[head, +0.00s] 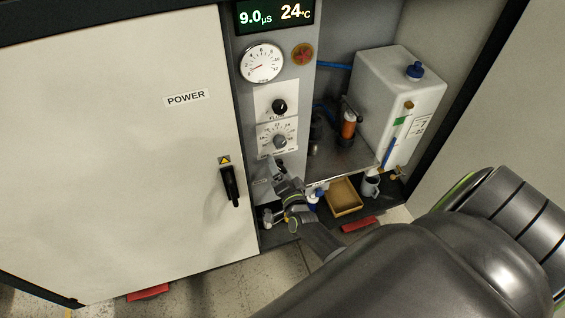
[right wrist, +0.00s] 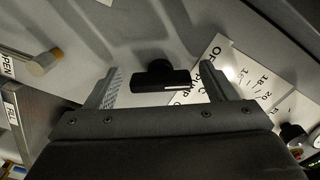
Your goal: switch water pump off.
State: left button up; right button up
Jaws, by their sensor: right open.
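A black rotary switch (right wrist: 160,76) with a bar-shaped handle shows in the right wrist view on the grey panel. A white label (right wrist: 215,62) beside it is partly covered, with "OFF" and part of "PUMP" legible. My right gripper (right wrist: 157,68) is open, with one finger on each side of the switch and visible gaps to it. In the head view my right gripper (head: 278,170) is at the lower panel, below the temperature dial (head: 279,141), and hides the switch. My left gripper is not in view.
The flow knob (head: 279,107) and a pressure gauge (head: 262,63) sit above on the panel. The power cabinet door (head: 120,150) with its black handle (head: 230,185) is at left. A white tank (head: 395,90), a tan tray (head: 344,197) and a grey mug (head: 371,186) are at right.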

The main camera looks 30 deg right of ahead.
jog(key=b+v, duration=0.2)
jog(key=v, duration=1.5)
jog(key=shift+s, duration=0.2)
jog(key=shift+a+f, duration=0.1)
